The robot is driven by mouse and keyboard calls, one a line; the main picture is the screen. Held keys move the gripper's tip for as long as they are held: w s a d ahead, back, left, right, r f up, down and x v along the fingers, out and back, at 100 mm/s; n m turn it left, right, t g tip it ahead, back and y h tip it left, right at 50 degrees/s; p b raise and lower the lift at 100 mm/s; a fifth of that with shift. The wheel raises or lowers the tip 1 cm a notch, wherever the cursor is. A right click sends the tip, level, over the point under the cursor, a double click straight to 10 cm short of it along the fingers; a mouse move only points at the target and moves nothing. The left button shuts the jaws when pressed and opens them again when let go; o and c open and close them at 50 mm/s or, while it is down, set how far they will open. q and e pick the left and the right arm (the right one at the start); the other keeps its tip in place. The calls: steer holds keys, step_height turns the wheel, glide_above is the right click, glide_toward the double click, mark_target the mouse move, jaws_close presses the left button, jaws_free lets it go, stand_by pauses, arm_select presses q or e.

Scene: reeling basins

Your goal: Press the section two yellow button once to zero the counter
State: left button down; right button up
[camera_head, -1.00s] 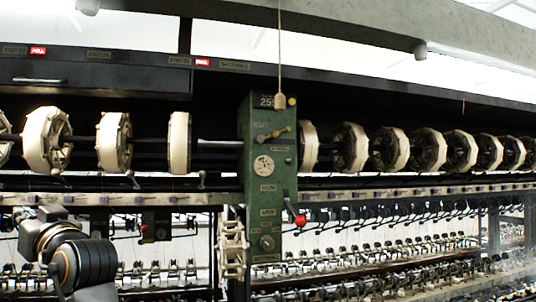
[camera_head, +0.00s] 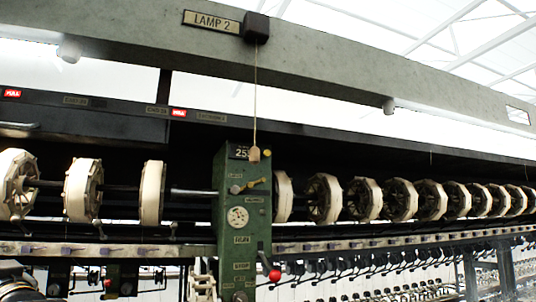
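A green control box (camera_head: 229,200) stands upright in the middle of the head view. A dark counter window (camera_head: 241,152) near its top shows pale digits that seem to start with 25. A small round yellow button (camera_head: 267,153) sits at the box's top right corner. A wooden pull handle on a cord (camera_head: 254,154) hangs between the counter and the button, close to both in the picture. Part of my arm shows at the bottom left corner. Neither gripper is in view, and nothing of mine covers the button.
A LAMP 2 sign (camera_head: 212,21) and a dark block (camera_head: 256,28) holding the cord are on the grey beam (camera_head: 330,62). White reels (camera_head: 152,193) line both sides of the box. A brass lever (camera_head: 250,185) and a red knob (camera_head: 275,276) stick out from the box.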

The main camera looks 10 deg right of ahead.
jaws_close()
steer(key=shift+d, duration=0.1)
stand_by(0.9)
